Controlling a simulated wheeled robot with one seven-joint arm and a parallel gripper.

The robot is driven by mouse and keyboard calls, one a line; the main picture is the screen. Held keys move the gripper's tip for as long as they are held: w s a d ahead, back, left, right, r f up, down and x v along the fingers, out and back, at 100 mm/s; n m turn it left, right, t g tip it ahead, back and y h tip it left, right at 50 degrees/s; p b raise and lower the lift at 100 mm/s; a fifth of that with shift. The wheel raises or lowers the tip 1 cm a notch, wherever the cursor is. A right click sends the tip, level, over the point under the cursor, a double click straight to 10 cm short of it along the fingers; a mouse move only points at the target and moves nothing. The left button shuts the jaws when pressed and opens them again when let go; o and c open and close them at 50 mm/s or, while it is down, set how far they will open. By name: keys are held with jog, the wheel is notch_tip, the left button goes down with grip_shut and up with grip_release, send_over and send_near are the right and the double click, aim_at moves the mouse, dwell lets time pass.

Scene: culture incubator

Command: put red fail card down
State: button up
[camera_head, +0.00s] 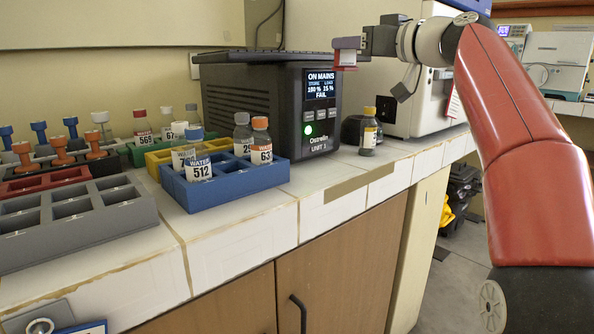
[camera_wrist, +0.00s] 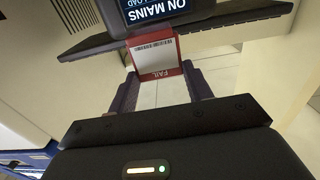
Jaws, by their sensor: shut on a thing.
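The red fail card (camera_wrist: 158,56) has a white label with a barcode and a red edge marked FAIL. It is held between the fingers of my gripper (camera_wrist: 163,88) in the wrist view. In the head view the card (camera_head: 346,54) is at the tip of my gripper (camera_head: 364,45), in front of the upper right of the dark UPS unit (camera_head: 270,98). It is held above the bench and touches no surface that I can see. The UPS screen (camera_head: 320,84) reads ON MAINS and FAIL, and a green light shows below it.
A small yellow-capped bottle (camera_head: 368,133) stands right of the unit. The bench front (camera_head: 330,190) is mostly clear.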

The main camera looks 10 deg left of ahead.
jog(key=shift+s+a+f+b, duration=0.1)
jog(key=shift+a+f+b, duration=0.15)
jog(key=shift+f+b, duration=0.2)
jog(key=shift+s+a+f+b, duration=0.1)
jog(key=shift+a+f+b, duration=0.2)
jog(key=shift+f, duration=0.25)
notch_tip(320, 180, down, 14)
jog(key=b, duration=0.6)
jog(key=shift+d+r, duration=0.1)
jog(key=shift+r, duration=0.1)
jog(key=shift+f+b, duration=0.75)
jog(key=shift+f, duration=1.4)
jog(key=shift+f+b, duration=0.25)
jog(key=shift+b, duration=0.05)
jog(key=o, duration=1)
jog(key=shift+r, duration=0.1)
jog(key=shift+c, duration=0.2)
